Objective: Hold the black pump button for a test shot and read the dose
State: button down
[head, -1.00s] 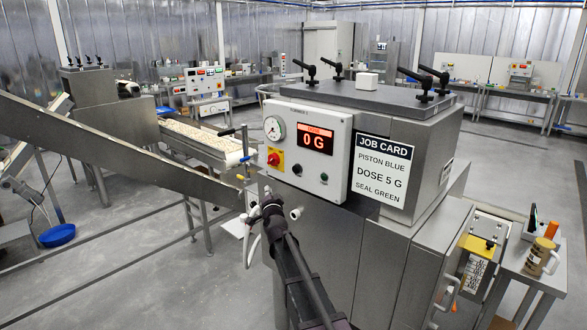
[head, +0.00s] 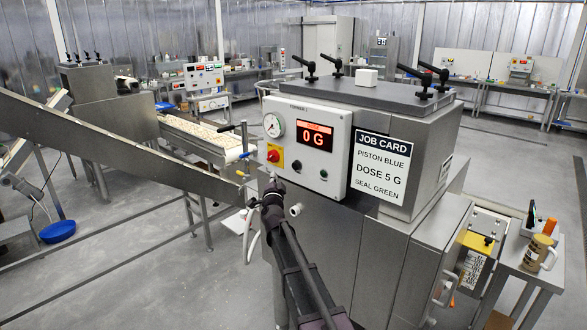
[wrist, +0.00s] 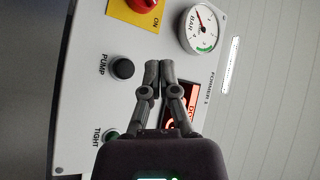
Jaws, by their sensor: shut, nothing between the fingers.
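The black pump button (head: 297,164) is on the white control panel (head: 339,170), below the dose display (head: 315,136). The display reads 0 G in red. In the wrist view the button (wrist: 123,68), labelled PUMP, stands out unpressed as far as I can tell. My gripper (wrist: 159,66) is shut and empty in front of the panel. Its fingertips lie to the right of the button in the wrist view, apart from it in the picture, and its fingers cover part of the display (wrist: 171,124). In the head view my gripper (head: 272,184) is below and left of the button.
A red knob (head: 273,156) on a yellow plate and a pressure gauge (head: 273,125) are left on the panel. A green button (wrist: 112,136) labelled TIGHT is near PUMP. The job card (head: 381,169) says piston blue, dose 5 G, seal green. A sloping chute (head: 120,150) is left.

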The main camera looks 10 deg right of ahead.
aim_at(295, 166)
jog(key=w+d, duration=0.4)
jog(key=d, duration=0.2)
jog(key=shift+w+d, duration=0.25)
jog(key=shift+w, duration=0.1)
jog(key=shift+w+d, duration=0.55)
jog(key=shift+d, duration=0.15)
dwell(3.7)
jog(key=shift+a, duration=0.1)
dwell(1.9)
jog(key=shift+s+a, duration=0.5)
jog(key=shift+a, duration=0.1)
